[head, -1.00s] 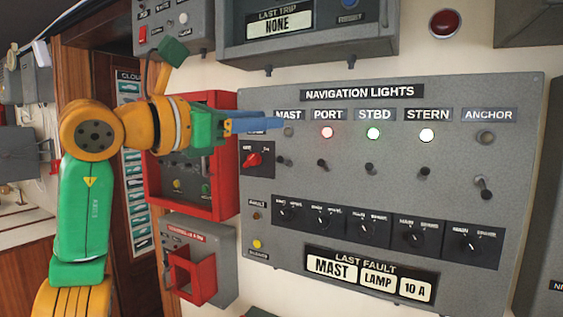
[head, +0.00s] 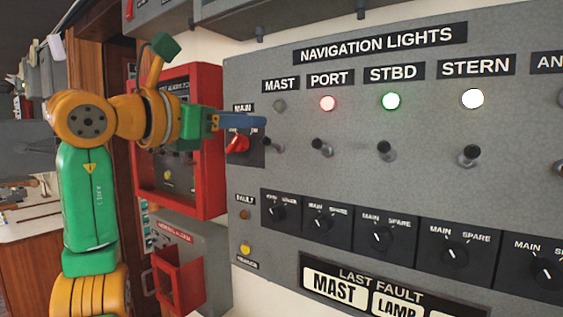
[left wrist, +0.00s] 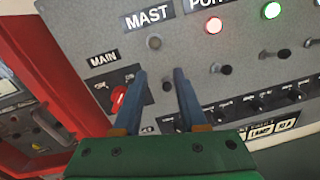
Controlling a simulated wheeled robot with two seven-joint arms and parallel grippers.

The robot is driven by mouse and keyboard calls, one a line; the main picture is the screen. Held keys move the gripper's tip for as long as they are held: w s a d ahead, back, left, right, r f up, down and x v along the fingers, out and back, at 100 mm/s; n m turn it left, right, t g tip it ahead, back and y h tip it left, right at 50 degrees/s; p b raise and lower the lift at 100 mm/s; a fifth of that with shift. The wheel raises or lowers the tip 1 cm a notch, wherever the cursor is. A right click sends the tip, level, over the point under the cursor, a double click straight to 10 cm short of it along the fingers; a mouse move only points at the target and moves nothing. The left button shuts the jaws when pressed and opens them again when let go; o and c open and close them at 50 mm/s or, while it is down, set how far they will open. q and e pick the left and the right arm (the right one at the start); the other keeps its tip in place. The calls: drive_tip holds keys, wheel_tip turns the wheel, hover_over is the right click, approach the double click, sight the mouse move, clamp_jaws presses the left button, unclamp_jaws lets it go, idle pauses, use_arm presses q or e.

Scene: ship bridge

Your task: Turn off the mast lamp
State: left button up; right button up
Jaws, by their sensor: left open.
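The grey navigation lights panel (head: 250,80) has a MAST label (head: 281,84) above an unlit mast indicator (head: 279,105), which also shows in the left wrist view (left wrist: 154,42). Below it is the mast toggle switch (head: 277,148); its lever position is hard to tell. My left gripper (head: 264,121) is open and empty, its blue fingers reaching the panel's left part between the mast indicator and the toggle. In the left wrist view my left gripper (left wrist: 160,72) has the mast toggle (left wrist: 168,86) showing between its fingers; contact cannot be told. My right gripper is out of view.
A red main rotary switch (head: 237,143) sits just left of the mast toggle. The port toggle (head: 322,148) is to the right, under a lit red lamp (head: 328,103). A red-framed box (head: 212,190) stands out behind my left arm. Rotary selectors (head: 275,212) line the panel below.

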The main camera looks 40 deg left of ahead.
sight(269, 139)
use_arm(q)
drive_tip(key=f+b, duration=0.1)
drive_tip(key=f, duration=0.1)
drive_tip(key=s+f+b, duration=0.1)
drive_tip(key=f+b, duration=0.1)
drive_tip(key=shift+f, duration=0.15)
drive_tip(key=w+p, duration=0.2)
drive_tip(key=w, duration=0.5)
drive_tip(key=shift+w+a, duration=0.1)
drive_tip(key=shift+w, duration=0.2)
drive_tip(key=shift+s, duration=0.1)
clamp_jaws()
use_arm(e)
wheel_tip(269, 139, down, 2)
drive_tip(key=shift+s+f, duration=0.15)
